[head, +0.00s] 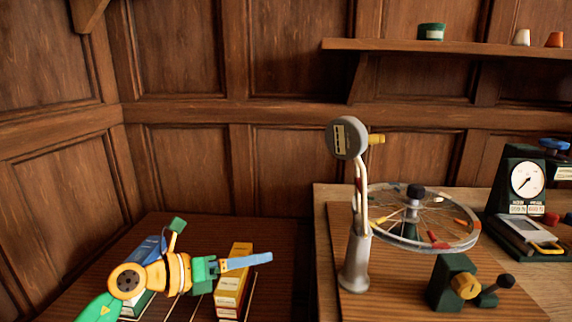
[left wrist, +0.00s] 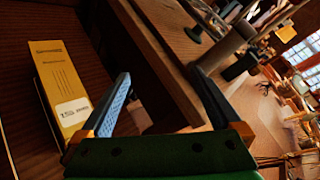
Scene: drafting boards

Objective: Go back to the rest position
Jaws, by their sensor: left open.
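My left gripper (head: 262,260) is at the lower left of the head view, above the dark wooden table and near a yellow box (head: 230,285). One blue finger shows there, pointing right. In the left wrist view, my left gripper (left wrist: 160,75) has its two blue fingers wide apart with nothing between them. The yellow box (left wrist: 62,90) lies to the left of the fingers in that view, apart from them. My right gripper is in neither view.
A blue binder (head: 147,250) stands behind my left arm. To the right, a lighter wooden board (head: 390,300) carries a grey stand (head: 355,260), a spoked wheel (head: 450,232), a green block with a yellow knob (head: 452,275) and a dial gauge (head: 526,180). A wall shelf (head: 440,46) is above.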

